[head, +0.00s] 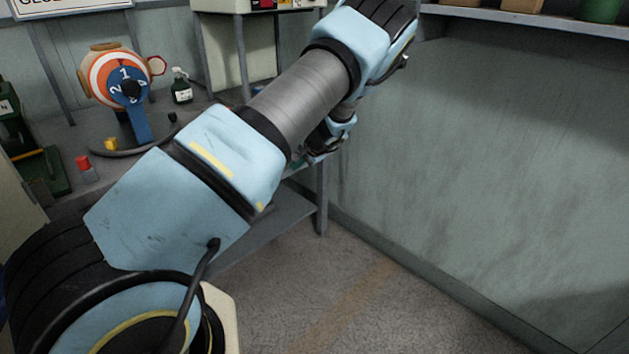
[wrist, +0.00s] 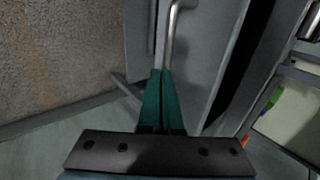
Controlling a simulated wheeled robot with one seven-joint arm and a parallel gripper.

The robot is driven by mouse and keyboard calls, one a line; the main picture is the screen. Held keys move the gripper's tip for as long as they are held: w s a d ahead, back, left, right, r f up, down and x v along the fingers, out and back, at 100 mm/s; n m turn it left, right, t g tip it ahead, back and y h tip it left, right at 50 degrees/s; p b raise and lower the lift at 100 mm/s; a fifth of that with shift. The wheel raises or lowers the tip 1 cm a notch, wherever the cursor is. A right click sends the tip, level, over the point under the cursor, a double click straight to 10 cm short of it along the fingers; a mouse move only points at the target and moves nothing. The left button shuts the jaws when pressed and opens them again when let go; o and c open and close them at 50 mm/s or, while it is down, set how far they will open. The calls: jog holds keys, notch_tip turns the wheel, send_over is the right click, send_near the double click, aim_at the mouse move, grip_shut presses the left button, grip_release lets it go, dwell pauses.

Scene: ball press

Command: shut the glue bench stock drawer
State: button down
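In the wrist view my gripper (wrist: 161,74) has its two green fingers close together, with only a thin line between them. The tips reach a bent metal bar handle (wrist: 174,22); I cannot tell whether they touch it or grip its end. The handle stands on a grey panel (wrist: 208,55), which looks like the stock drawer's front. In the head view my gripper (head: 299,163) is small and mostly hidden behind my arm, beside the bench. The drawer is hidden there, so how far it stands open is unclear.
The bench (head: 75,130) carries a round numbered device (head: 110,75), a dark bottle (head: 181,90) and a green machine (head: 40,170). A bench leg (head: 321,200) stands near my gripper. The floor (head: 330,300) is clear up to the right wall (head: 520,150). Shelves are above.

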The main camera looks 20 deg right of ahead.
jog(key=w+a, duration=0.1)
jog(key=w, duration=0.1)
jog(key=w+a+b, duration=0.1)
jog(key=w+a, duration=0.1)
jog(key=w, duration=0.1)
jog(key=w+a, duration=0.1)
jog(key=w, duration=0.2)
jog(key=shift+w+a+b, duration=0.15)
jog(key=shift+a+b, duration=0.1)
jog(key=shift+b, duration=0.1)
jog(key=shift+w+a, duration=0.15)
